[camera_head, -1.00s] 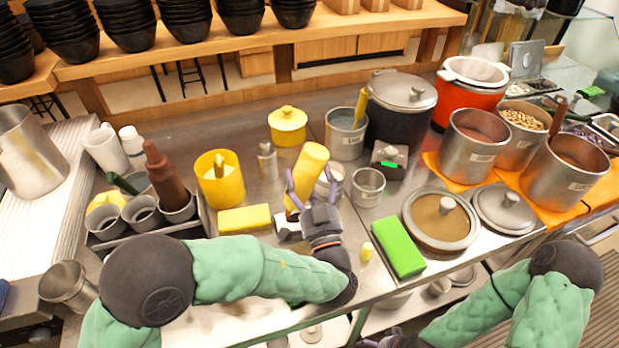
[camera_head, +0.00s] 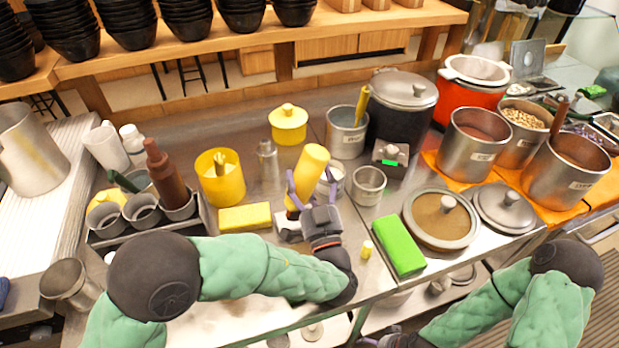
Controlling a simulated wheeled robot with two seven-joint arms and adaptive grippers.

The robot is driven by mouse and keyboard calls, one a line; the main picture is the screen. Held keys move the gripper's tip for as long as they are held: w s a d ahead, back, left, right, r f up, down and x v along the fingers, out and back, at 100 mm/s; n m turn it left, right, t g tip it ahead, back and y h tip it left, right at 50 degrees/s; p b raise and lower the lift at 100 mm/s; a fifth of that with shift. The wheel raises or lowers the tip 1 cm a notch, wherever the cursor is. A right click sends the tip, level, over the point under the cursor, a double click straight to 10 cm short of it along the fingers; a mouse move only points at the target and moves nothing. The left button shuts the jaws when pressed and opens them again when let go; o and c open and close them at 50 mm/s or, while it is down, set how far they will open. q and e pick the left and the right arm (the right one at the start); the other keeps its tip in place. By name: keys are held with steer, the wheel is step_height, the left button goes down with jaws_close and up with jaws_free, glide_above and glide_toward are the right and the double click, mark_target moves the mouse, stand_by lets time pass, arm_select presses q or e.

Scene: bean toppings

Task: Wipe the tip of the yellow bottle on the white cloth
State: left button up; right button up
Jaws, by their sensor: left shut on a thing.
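The yellow bottle (camera_head: 308,170) is held tilted over the metal counter, its broad end up and leaning right. My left gripper (camera_head: 307,193) is shut around its lower part. The bottle's tip points down and is hidden, so I cannot tell whether it touches anything. The white cloth (camera_head: 287,229) appears as a small white patch beside and below the gripper, mostly covered by it. My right gripper (camera_head: 378,342) only just shows at the bottom edge, and its jaws are not clear.
A yellow sponge (camera_head: 245,217) lies left of the gripper and a green block (camera_head: 400,246) to the right. A small yellow-capped item (camera_head: 367,249) stands between gripper and block. A yellow cup (camera_head: 221,184), a small metal pot (camera_head: 368,186) and a lidded pot (camera_head: 440,222) stand around.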

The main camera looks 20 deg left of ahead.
arm_select(q)
steer(key=shift+f, duration=0.55)
stand_by(1.2)
steer(key=shift+w+d, duration=0.1)
steer(key=shift+d, duration=0.05)
steer(key=shift+w+d, duration=0.75)
steer(key=shift+d, duration=0.25)
steer(key=shift+w+d, duration=0.7)
steer(key=shift+d, duration=0.25)
steer(key=shift+r, duration=0.1)
steer(key=shift+r+p, duration=0.35)
steer(key=shift+r, duration=2.6)
steer(key=shift+r, duration=0.1)
